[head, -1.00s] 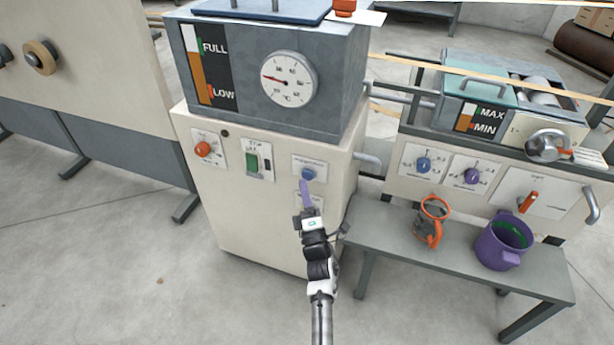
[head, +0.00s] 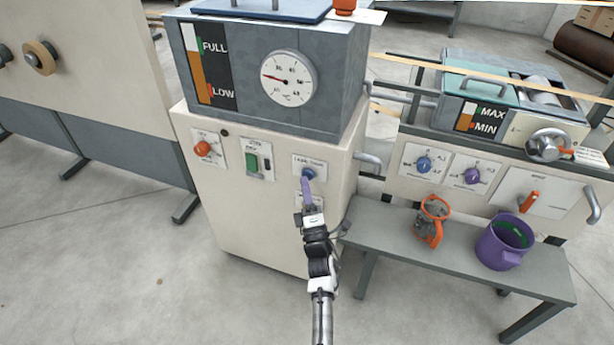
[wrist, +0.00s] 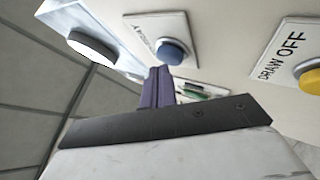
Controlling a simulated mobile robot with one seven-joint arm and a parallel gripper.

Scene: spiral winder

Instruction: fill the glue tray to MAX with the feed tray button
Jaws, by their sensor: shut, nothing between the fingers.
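The blue button (head: 308,173) is on a white label plate on the front of the cream cabinet, below the grey glue tank. My gripper (head: 306,182) is shut and empty, its purple fingers pointing up just below the button. In the wrist view the closed fingertips (wrist: 160,70) are right by the blue button (wrist: 172,50); I cannot tell whether they touch it. Its label is too hard to read. The glue tray (head: 480,85) is at the right, with a MAX/MIN gauge (head: 467,117) on its front. The gauge's orange column stands near MIN, below MAX.
A yellow button (wrist: 310,80) labelled DRAW OFF is close by in the wrist view. A green switch (head: 252,163) and an orange knob (head: 202,148) are left on the cabinet.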

